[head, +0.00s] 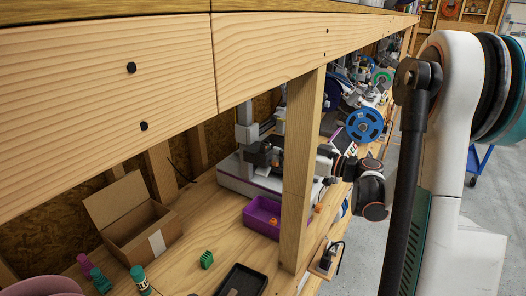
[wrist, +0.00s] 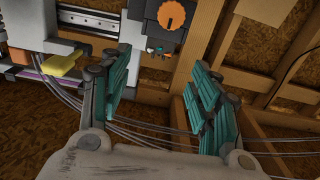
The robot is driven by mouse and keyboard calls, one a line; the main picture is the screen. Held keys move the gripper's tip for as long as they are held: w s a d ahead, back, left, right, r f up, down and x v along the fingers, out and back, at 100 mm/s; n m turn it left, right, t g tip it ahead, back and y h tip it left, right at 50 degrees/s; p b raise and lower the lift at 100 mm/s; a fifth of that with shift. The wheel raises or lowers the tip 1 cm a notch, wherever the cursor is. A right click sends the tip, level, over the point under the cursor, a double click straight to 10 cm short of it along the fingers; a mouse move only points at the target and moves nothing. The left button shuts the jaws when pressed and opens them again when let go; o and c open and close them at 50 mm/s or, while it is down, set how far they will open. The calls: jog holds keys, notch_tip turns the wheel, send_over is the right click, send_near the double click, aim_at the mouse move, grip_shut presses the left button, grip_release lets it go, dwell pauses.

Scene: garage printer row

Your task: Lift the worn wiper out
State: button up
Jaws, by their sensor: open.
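My gripper (wrist: 163,84) is open in the wrist view, its two teal-padded fingers wide apart with nothing between them. Ahead of it is a 3D printer with a grey print head (wrist: 165,28) bearing an orange round knob. A small yellow piece (wrist: 62,64) sits on the printer to the left of my fingers; I cannot tell whether it is the worn wiper.
The wooden post (head: 301,170) stands in front of the printer. On the bench are an open cardboard box (head: 135,232), a purple tray (head: 261,226), a black tray (head: 241,280), a green block (head: 206,259) and small bottles. A blue spool (head: 364,124) is farther along.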

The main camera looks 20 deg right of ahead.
aim_at(268, 143)
jog(key=b+x, duration=0.2)
jog(key=x, duration=0.6)
jog(key=shift+w+r, duration=0.15)
jog(key=shift+w, duration=0.05)
jog(key=c, duration=1.1)
